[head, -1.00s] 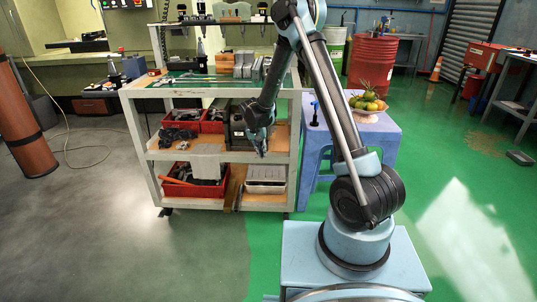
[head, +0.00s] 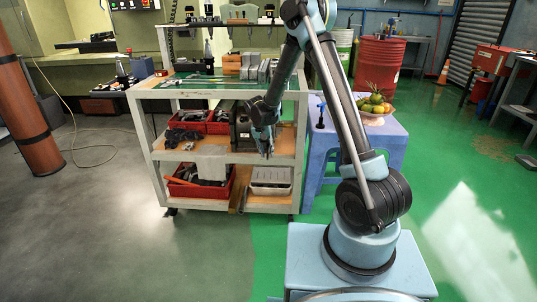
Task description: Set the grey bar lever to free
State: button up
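I cannot make out a grey bar lever for certain. A small dark upright piece with a blue top (head: 320,112) stands at the left edge of the blue stool (head: 386,140), too small to identify. My gripper (head: 268,150) hangs pointing down in front of the cart's right half, level with its middle shelf. The fingers are small and dark against the cart, so whether they are open or shut is unclear. I see nothing held in them.
The grey tooling cart (head: 148,140) carries tools on top, red bins (head: 202,188) and a pale tray (head: 271,182) below. A fruit bowl (head: 375,113) sits on the stool.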

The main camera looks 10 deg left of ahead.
jog(key=v, duration=1)
jog(key=shift+r, duration=0.35)
